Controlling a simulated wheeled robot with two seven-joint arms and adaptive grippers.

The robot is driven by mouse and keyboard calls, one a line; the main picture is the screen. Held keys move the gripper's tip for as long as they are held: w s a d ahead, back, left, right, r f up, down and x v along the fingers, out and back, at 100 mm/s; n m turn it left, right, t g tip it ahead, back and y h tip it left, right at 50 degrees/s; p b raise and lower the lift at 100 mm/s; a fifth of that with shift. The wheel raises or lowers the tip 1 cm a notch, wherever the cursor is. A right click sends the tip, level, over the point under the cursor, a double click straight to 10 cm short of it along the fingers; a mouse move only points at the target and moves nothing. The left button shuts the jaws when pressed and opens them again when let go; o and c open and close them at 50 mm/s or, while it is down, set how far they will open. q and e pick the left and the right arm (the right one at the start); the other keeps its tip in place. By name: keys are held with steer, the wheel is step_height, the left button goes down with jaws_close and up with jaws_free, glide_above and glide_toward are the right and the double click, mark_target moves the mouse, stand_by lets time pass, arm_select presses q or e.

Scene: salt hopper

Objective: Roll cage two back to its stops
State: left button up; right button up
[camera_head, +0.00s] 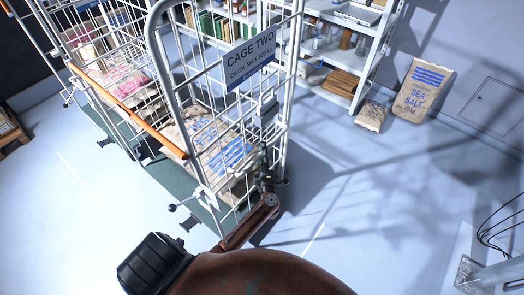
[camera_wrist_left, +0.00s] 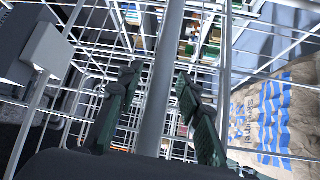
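Cage two (camera_head: 190,90), a white wire roll cage with a "CAGE TWO" sign (camera_head: 250,60), stands upright on a green strip (camera_head: 160,185) and carries sacks (camera_head: 225,150). My left gripper (camera_head: 268,178) is at the cage's near right side, low by the upright. In the left wrist view my left gripper (camera_wrist_left: 158,75) is open, its dark green fingers on either side of a grey tube (camera_wrist_left: 165,85), with gaps showing beside it. Small dark floor pieces (camera_head: 190,225) lie at the strip's edges; I cannot tell whether these are the stops. My right gripper is not in view.
Another wire cage (camera_head: 95,50) with an orange bar (camera_head: 125,110) stands at the left. A shelf rack (camera_head: 340,60) is behind. A sea salt sack (camera_head: 423,90) and a smaller sack (camera_head: 371,115) stand by the wall.

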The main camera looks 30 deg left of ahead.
arm_select(q)
steer(key=v, duration=1.2)
steer(key=s+d+f+m+g+h, duration=0.15)
steer(key=s+f+m+h, duration=0.35)
steer(key=f, duration=0.6)
steer(key=s+d+f+m+h, duration=0.25)
steer(key=f+m, duration=0.45)
steer(key=f, duration=0.4)
steer(key=s+d+f+m+g+h, duration=0.1)
steer(key=s+d+f+m+h, duration=0.15)
steer(key=f+m+h, duration=0.6)
steer(key=s+a+f+m+g+y, duration=0.25)
steer(key=s+f+g, duration=0.35)
steer(key=s+f, duration=1.25)
steer(key=s+a+f+m+g, duration=0.1)
steer(key=s+a+f+g, duration=0.1)
steer(key=s, duration=0.8)
steer(key=s+a+f+m+g+y, duration=0.1)
steer(key=s+a+f+m+g, duration=0.1)
steer(key=s, duration=0.8)
steer(key=shift+a+f+g, duration=0.3)
steer(key=shift+a+g, duration=0.25)
steer(key=shift+g, duration=0.3)
